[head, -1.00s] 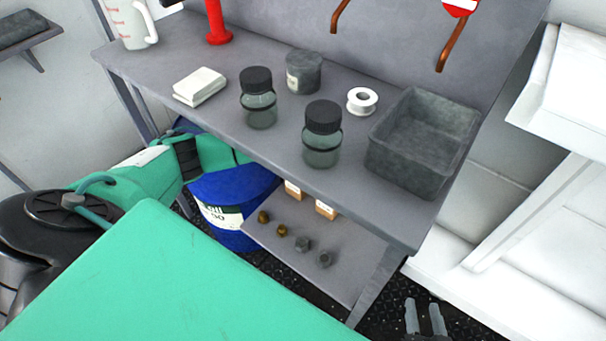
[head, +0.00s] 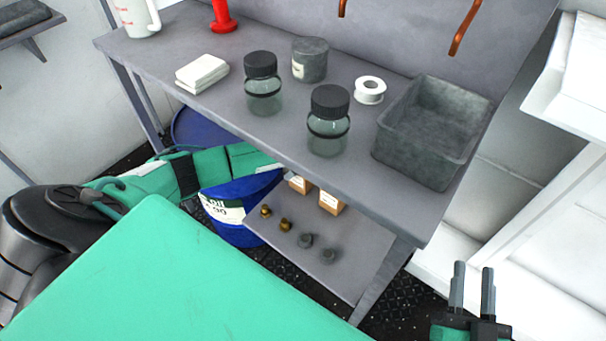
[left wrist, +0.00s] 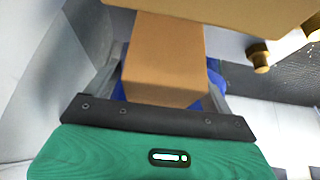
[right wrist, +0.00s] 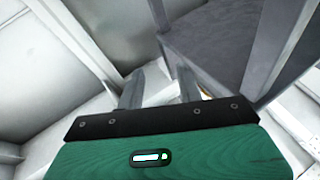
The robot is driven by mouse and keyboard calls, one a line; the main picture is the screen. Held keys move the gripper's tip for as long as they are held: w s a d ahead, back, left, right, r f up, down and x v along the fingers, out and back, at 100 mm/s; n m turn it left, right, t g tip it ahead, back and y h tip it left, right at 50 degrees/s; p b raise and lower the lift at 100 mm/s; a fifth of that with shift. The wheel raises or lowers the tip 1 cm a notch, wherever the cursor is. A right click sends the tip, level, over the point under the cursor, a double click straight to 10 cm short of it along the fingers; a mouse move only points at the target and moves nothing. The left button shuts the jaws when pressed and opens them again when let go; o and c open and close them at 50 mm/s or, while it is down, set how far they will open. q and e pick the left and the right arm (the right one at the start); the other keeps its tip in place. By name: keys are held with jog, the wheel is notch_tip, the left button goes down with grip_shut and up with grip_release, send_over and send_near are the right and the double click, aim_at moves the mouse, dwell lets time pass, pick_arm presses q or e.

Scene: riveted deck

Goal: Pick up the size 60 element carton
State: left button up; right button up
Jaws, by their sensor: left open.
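Two small brown cartons with white labels stand on the lower shelf in the head view, a left one (head: 299,184) and a right one (head: 331,202). The label print is too small to read, so I cannot tell which is size 60. My left arm reaches under the bench, and its gripper is hidden in the head view. In the left wrist view my left gripper (left wrist: 163,80) is open, with one carton (left wrist: 165,50) in line between its fingers; contact is not clear. Another carton (left wrist: 240,12) is close by at the top. My right gripper (head: 473,288) is open and empty.
The bench top (head: 230,110) overhangs the lower shelf (head: 345,248). Brass fittings (head: 266,211) and grey nuts (head: 328,256) sit in front of the cartons. A blue drum (head: 236,235) stands left of the shelf. Jars and a grey bin (head: 398,165) are on top.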

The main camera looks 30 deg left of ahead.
pick_arm(q)
jog(key=c, duration=1.1)
jog(key=shift+c, duration=0.4)
jog(key=shift+r, duration=0.15)
